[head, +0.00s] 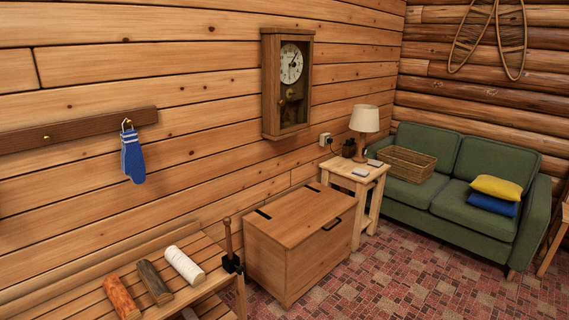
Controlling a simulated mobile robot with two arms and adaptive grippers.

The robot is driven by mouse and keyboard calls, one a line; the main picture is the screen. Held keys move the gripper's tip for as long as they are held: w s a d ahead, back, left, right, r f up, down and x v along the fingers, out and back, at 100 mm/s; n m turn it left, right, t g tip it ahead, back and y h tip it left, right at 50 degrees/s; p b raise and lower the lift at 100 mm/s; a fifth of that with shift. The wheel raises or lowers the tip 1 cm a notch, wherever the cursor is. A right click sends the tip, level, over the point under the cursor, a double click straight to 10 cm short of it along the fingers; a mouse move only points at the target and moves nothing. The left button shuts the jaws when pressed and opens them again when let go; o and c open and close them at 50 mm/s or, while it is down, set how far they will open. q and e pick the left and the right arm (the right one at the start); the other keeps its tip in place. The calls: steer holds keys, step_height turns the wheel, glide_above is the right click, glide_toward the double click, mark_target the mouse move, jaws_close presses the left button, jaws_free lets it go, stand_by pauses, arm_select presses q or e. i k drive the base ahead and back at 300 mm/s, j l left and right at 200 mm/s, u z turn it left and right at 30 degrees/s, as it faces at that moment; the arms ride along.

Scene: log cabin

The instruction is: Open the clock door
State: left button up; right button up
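The wall clock (272,91) hangs on the plank wall, a tall wooden case with a glazed front. Its white round dial (291,63) shows through the upper part, and a brass-coloured pendulum part (290,93) shows below it. The clock door (308,90) looks shut, its framed front facing right in the head view. A knob or latch is too small to make out. Neither of my grippers is in the head view, and nothing touches the clock.
A wooden chest (298,222) stands on the floor below the clock. A side table (351,182) with a lamp (364,122) is right of it. A slatted bench (180,262) is at the front left, a green sofa (440,210) at the right. Patterned floor (400,275) is clear in front.

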mark_target(276, 102)
steer(key=i+l+z, duration=0.25)
steer(key=i+z, duration=1.2)
steer(key=i+u, duration=0.2)
steer(key=i, duration=0.4)
steer(key=i+l+u, duration=0.1)
steer(key=i+u, duration=0.15)
steer(key=i, duration=0.3)
